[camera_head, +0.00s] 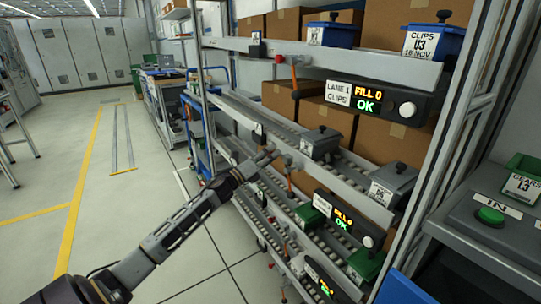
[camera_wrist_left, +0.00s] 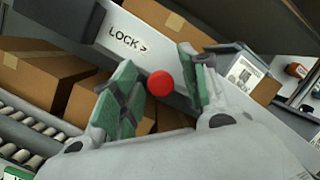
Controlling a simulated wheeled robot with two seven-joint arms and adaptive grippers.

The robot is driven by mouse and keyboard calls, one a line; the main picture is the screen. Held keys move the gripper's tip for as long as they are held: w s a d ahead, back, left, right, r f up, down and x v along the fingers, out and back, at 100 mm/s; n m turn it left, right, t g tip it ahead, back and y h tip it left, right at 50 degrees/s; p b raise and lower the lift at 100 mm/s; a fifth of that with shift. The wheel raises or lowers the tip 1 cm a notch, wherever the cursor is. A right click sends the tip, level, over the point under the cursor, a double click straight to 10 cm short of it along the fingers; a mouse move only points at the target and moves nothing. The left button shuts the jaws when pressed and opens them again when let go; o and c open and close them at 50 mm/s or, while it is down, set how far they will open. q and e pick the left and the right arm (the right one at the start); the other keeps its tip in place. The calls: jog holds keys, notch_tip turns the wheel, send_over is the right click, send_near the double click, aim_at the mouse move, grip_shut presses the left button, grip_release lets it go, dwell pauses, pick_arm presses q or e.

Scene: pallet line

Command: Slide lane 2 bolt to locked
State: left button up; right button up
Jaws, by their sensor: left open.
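In the left wrist view, a round red knob (camera_wrist_left: 160,83) shows between the fingers of my left gripper (camera_wrist_left: 157,68). The fingers have green pads and are spread apart, one on each side of the knob; contact is not visible. Behind the knob is a light grey rail with a "LOCK >" label (camera_wrist_left: 128,40), its arrow pointing right. In the head view, my left gripper (camera_head: 262,160) is at the front of the middle rack shelf (camera_head: 350,158). The knob cannot be made out there. My right gripper is not in view.
Grey bins (camera_head: 321,143) stand on the middle shelf and green bins (camera_head: 309,216) below. The lane 1 display (camera_head: 367,98) reads "FILL 0 OK". An orange lever (camera_head: 295,73) hangs from the upper rail. A grey station (camera_head: 492,222) marked "IN" stands at right. The floor left is clear.

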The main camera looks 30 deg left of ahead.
pick_arm(q)
jog(key=shift+w, duration=0.1)
dwell(0.3)
grip_shut()
jog(key=shift+d+f, duration=0.1)
